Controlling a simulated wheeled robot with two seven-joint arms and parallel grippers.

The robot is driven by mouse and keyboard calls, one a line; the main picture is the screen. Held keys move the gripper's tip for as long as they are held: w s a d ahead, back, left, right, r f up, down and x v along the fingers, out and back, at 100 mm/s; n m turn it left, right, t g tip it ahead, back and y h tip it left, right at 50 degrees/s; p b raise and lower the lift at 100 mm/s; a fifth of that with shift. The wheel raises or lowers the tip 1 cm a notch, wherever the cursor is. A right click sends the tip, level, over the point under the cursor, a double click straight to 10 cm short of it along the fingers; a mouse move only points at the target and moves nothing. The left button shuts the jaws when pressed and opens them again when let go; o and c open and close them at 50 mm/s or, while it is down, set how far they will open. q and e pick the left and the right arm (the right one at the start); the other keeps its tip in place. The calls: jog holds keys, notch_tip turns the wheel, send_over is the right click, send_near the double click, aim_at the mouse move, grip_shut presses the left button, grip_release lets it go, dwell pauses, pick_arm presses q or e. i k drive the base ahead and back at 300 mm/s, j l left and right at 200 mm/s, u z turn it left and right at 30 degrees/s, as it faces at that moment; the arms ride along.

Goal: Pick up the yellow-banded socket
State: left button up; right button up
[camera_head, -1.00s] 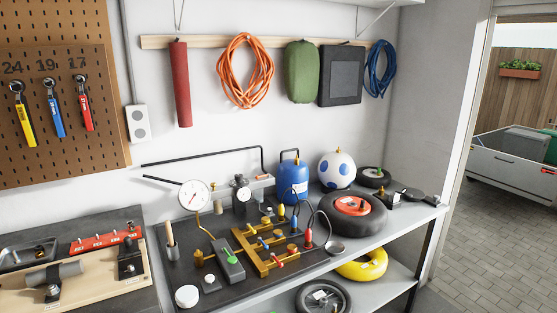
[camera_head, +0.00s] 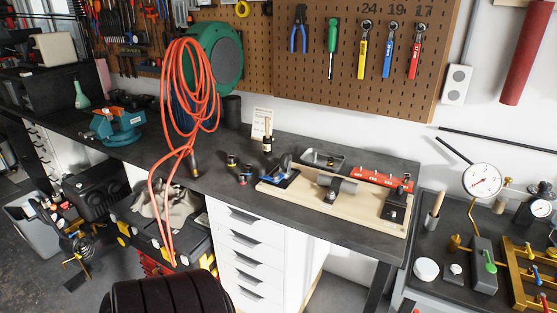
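No yellow-banded socket can be made out for certain. Two small dark parts stand on the dark bench top, left of the wooden board: one (camera_head: 232,160) with a brassy tint, and another (camera_head: 245,175) nearer the front; both are too small to tell any band. A red rail (camera_head: 380,178) with white labels lies at the back right of the board (camera_head: 290,190). A yellow-handled wrench (camera_head: 363,50) hangs under the number 24 on the pegboard. Neither of my grippers shows in the view.
A grey cylinder (camera_head: 337,184) lies in a fixture on the board. An orange hose (camera_head: 187,90) hangs from a green reel (camera_head: 216,55) and drops past the bench's front edge. A blue vise (camera_head: 118,126) stands at left. White drawers (camera_head: 250,245) are below. The dark bench top before the vise is fairly clear.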

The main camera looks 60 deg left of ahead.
aim_at(231, 159)
jog(key=u, duration=2.25)
